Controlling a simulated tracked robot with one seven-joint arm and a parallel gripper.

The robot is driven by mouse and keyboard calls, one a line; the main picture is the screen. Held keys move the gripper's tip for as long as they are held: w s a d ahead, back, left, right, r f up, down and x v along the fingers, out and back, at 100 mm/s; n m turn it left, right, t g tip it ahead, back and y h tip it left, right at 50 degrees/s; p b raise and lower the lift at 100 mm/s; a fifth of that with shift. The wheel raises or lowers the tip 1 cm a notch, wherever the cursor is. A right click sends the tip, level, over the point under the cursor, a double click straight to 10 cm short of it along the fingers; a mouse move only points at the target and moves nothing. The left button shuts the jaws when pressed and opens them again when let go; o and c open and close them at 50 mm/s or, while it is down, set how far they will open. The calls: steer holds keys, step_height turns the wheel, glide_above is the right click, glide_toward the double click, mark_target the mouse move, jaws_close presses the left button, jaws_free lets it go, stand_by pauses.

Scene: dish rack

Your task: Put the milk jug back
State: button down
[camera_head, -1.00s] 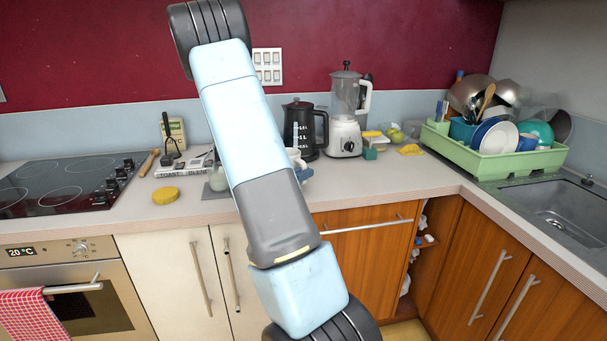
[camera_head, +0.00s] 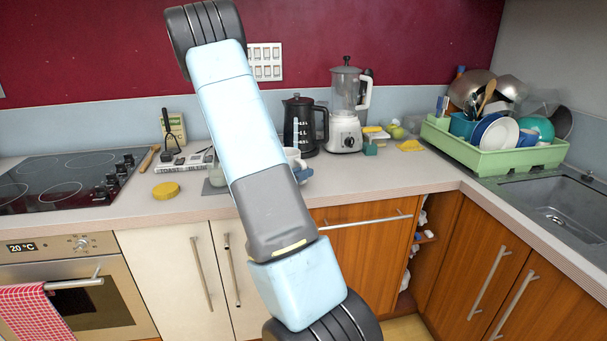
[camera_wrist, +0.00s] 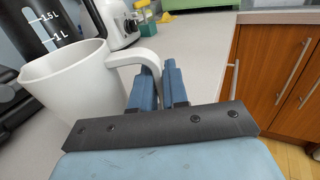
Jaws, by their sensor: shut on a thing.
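The white milk jug (camera_wrist: 75,82) is large at the left of the wrist view, with its open mouth upward and its body tilted in the picture. Its curved handle (camera_wrist: 130,56) points to my gripper. My gripper (camera_wrist: 161,70) has its two blue fingers closed on the handle. In the head view a small white part of the jug (camera_head: 293,156) shows just right of my arm, over the counter in front of the black kettle. My arm hides the rest. I cannot tell whether the jug's base touches the counter.
The black kettle (camera_head: 301,126) stands close behind the jug, with a blender (camera_head: 346,117) to its right. A yellow sponge (camera_head: 166,190) lies left on the counter. A green dish rack (camera_head: 490,157) stands by the sink (camera_head: 563,205). The front counter right of the jug is clear.

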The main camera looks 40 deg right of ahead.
steer(key=shift+f, duration=0.15)
steer(key=c, duration=1.1)
jaws_free()
steer(key=shift+o, duration=0.2)
steer(key=c, duration=0.4)
steer(key=shift+a, duration=0.1)
steer(key=shift+a, duration=0.65)
steer(key=shift+w+a, duration=0.1)
